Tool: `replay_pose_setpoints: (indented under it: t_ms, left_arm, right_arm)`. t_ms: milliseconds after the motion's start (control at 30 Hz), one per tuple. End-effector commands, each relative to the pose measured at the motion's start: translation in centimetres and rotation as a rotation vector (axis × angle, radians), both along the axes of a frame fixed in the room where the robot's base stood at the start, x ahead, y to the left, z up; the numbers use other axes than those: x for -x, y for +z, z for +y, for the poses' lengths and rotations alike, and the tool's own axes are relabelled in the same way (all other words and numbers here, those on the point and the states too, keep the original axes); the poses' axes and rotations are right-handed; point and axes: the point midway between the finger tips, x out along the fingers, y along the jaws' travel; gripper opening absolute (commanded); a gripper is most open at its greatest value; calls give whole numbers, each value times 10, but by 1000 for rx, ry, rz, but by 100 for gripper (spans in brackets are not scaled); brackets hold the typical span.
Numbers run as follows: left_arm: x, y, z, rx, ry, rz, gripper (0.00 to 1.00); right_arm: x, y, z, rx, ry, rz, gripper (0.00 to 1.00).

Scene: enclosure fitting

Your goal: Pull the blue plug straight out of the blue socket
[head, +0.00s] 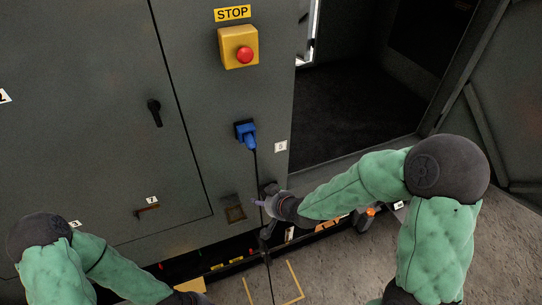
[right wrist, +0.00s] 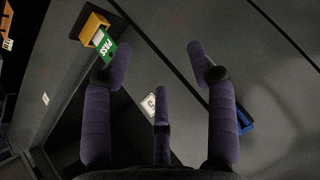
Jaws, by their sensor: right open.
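The blue plug (head: 250,141) sits in the blue socket (head: 240,126) on the grey cabinet front in the head view. A black cable hangs straight down from the plug. My right gripper (head: 264,205) is below the plug, near the cable, and apart from the plug.
A yellow box with a red stop button (head: 244,55) is above the socket. A black handle (head: 154,112) is on the door to the left. A yellow holder (right wrist: 91,27) with a green PASS card (right wrist: 105,46) shows in the right wrist view. A dark opening lies right of the cabinet.

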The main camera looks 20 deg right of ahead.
Motion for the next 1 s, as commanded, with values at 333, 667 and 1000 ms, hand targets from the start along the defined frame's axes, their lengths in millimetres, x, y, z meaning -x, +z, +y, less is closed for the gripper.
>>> replay_pose_setpoints:
  t_ms: [333,667,1000]
  left_arm:
    - [0,14,0,0,0,0,0]
    - [0,15,0,0,0,0,0]
    - [0,12,0,0,0,0,0]
  right_arm:
    - [-19,130,-19,35,-29,-294,58]
    - [-23,161,-23,43,-37,-372,58]
    - [-63,144,-16,42,-37,-370,58]
